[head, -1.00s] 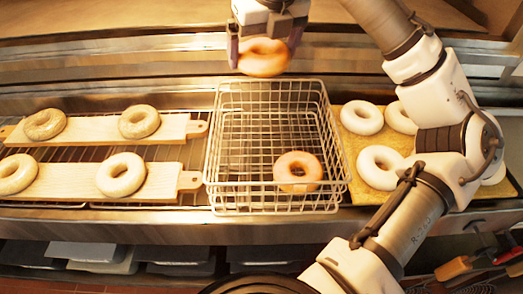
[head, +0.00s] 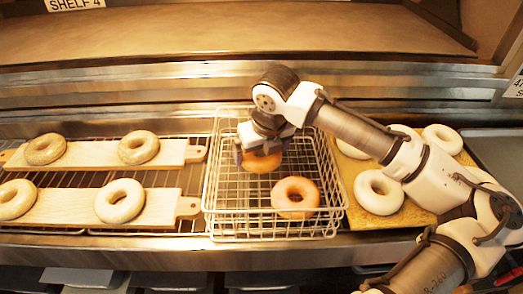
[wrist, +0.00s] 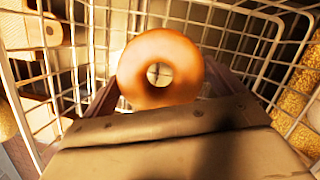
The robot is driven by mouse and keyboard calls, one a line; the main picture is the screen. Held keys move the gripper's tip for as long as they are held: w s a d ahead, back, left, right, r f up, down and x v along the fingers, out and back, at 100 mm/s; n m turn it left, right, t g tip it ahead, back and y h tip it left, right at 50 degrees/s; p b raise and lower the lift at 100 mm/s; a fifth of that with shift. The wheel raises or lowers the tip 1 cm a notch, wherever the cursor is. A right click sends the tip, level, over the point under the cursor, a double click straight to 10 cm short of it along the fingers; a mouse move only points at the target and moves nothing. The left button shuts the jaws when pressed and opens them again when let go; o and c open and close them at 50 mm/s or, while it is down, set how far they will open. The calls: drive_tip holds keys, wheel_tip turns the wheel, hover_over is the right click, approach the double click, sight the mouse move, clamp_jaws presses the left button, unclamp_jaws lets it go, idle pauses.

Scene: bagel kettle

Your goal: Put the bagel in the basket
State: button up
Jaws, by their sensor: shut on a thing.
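A white wire basket (head: 222,190) stands in the middle of the counter. One golden-brown bagel (head: 295,197) lies in its front right part. My gripper (head: 260,158) is over the back part of the basket, pointing down, and is shut on another browned bagel (head: 262,164). In the wrist view the held bagel (wrist: 160,65) sits between the fingers, with basket wires around and beyond it. I cannot tell whether the held bagel touches the basket floor.
Left of the basket, two wooden boards (head: 95,154) (head: 70,208) on a rack carry pale bagels. On the right, a yellow grainy tray (head: 350,216) holds several white bagels, partly behind my arm. A shelf edge (head: 150,78) runs behind.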

drive_tip(key=shift+f, duration=0.25)
drive_tip(key=shift+f, duration=0.2)
drive_tip(key=o, duration=0.7)
drive_tip(key=b+v, duration=0.1)
drive_tip(key=v, duration=1.1)
drive_tip(key=shift+d+r, duration=0.1)
drive_tip(key=shift+r, duration=0.1)
